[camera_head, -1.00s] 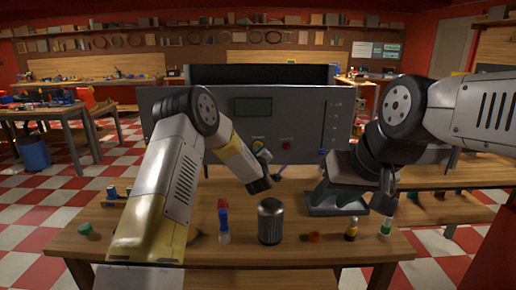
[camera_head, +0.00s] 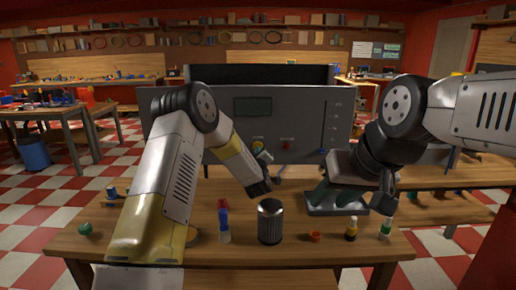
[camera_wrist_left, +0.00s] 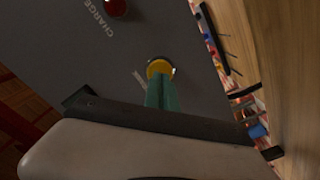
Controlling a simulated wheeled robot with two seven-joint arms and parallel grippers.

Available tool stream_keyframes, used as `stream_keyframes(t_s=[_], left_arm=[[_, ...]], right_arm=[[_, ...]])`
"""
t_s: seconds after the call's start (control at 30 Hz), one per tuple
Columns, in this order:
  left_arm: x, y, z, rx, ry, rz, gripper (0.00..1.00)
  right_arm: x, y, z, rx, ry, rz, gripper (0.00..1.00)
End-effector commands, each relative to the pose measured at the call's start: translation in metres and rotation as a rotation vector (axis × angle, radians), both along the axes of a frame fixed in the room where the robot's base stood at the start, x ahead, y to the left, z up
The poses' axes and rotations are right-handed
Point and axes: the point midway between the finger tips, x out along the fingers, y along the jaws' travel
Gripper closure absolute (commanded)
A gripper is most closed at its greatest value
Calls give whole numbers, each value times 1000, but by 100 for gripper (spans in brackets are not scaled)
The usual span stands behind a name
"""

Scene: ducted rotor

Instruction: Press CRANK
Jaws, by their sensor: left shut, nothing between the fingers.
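The grey panel (camera_head: 315,110) stands at the back of the table with a dark display. A yellow button (camera_head: 258,145) sits on its front, left of a red button (camera_head: 287,145). In the left wrist view the yellow button (camera_wrist_left: 160,67) lies at the tips of my left gripper (camera_wrist_left: 160,80), whose green fingers are shut and empty. I cannot tell whether they touch it. The word CHARGE stands near the red button (camera_wrist_left: 115,7); any lettering by the yellow button is mostly hidden. My right gripper (camera_head: 386,203) hangs over the table's right side; its fingers are unclear.
On the wooden table (camera_head: 300,265) stand a dark ribbed canister (camera_head: 270,222), a red-and-blue bottle (camera_head: 223,222), an orange ring (camera_head: 314,236) and two small bottles (camera_head: 351,228) at the right. A green cap (camera_head: 85,229) lies at the left.

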Motion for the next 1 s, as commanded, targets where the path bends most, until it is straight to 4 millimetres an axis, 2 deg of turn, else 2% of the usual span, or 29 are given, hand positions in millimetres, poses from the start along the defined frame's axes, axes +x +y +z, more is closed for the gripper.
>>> stream_keyframes(t_s=[0.53, 1.0], left_arm=[[-43, 0, 0, -1, 0, 0, 100], [-48, 0, 0, -1, 0, 0, 100]], right_arm=[[0, 0, 0, 0, 0, 0, 60], [0, 0, 0, 0, 0, 0, 60]])
